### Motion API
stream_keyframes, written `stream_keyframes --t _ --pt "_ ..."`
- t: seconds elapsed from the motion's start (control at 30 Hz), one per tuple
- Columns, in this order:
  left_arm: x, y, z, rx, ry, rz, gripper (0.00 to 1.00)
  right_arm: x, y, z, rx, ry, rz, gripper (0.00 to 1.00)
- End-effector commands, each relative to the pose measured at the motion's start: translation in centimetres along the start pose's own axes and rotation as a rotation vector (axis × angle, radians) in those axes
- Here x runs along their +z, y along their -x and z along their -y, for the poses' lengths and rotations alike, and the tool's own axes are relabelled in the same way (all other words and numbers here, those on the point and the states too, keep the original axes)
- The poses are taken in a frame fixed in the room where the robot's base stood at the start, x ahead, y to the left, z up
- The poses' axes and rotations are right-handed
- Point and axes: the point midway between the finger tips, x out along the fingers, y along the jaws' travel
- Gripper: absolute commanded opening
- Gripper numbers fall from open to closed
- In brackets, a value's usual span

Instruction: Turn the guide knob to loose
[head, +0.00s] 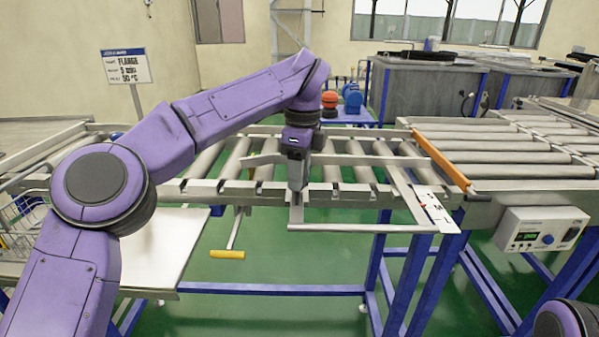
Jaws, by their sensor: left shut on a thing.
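My left gripper (297,187) points straight down over the front side of the roller conveyor (340,190), at a grey metal guide bracket (296,213). It is shut on the guide knob, which the jaws hide almost wholly, so its turn position cannot be read. A white plate with dark marks (434,209) lies at the rail's near end. My right gripper is out of view.
An orange bar (440,161) crosses the conveyor at right. A control box (541,230) with a blue knob hangs at the right. A yellow handle (227,254) hangs below the conveyor. A white table (160,255) stands at left, behind my left arm.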

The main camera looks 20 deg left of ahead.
Motion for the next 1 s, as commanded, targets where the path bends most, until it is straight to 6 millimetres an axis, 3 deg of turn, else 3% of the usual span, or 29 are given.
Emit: stream_keyframes --t 0.03,0.1,0.43,0.8,1.0 --pt "-0.1 -0.5 -0.1 0.012 -0.002 0.001 0.46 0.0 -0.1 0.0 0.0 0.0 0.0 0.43" --pt "-0.1 -0.4 -0.1 0.01 -0.002 0.001 0.68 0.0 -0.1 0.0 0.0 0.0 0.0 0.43" --pt "0.0 0.3 0.0 0.003 -0.001 0.001 0.68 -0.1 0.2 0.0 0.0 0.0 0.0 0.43" --pt "-0.1 8.7 0.0 0.003 0.001 0.001 0.68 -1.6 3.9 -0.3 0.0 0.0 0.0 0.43" --pt "0.0 10.3 0.0 0.006 0.0 0.0 0.68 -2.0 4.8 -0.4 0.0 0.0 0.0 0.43"
